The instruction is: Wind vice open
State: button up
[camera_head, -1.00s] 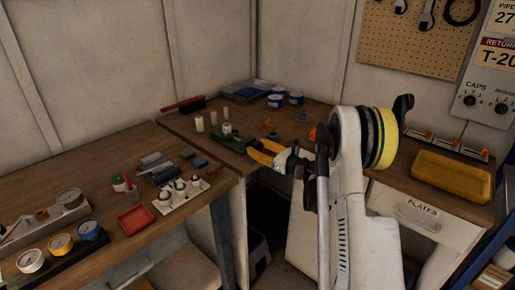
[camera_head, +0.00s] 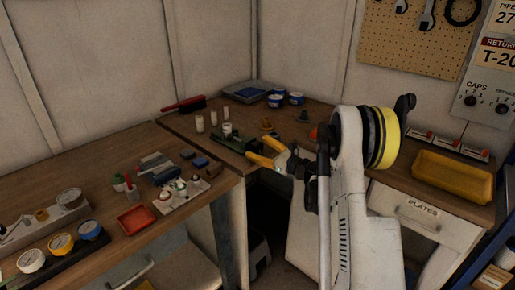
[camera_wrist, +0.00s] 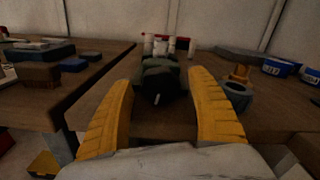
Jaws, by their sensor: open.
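The vice (camera_head: 232,143) is a small dark green block on the corner bench, near its front edge. White cylinders stand just behind it. In the wrist view the vice (camera_wrist: 160,75) is seen end-on, with a dark round front and a short pale bar (camera_wrist: 157,99) hanging at its centre. My gripper (camera_head: 255,151) is open, with yellow fingers pointing at the vice's near end. In the wrist view my gripper (camera_wrist: 161,85) has one finger on each side of the vice's front, with visible gaps. I cannot tell whether the tips reach past the bar.
A grey ring-shaped part and brass piece (camera_wrist: 238,85) stand close to the right finger. Blue tins (camera_head: 277,100) are at the back. A white rack with bottles (camera_head: 182,195) and a red tray (camera_head: 136,219) occupy the left bench. A yellow tray (camera_head: 452,178) lies right.

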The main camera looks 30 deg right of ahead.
jog(key=v, duration=1.1)
jog(key=shift+s, duration=0.3)
jog(key=shift+r, duration=0.1)
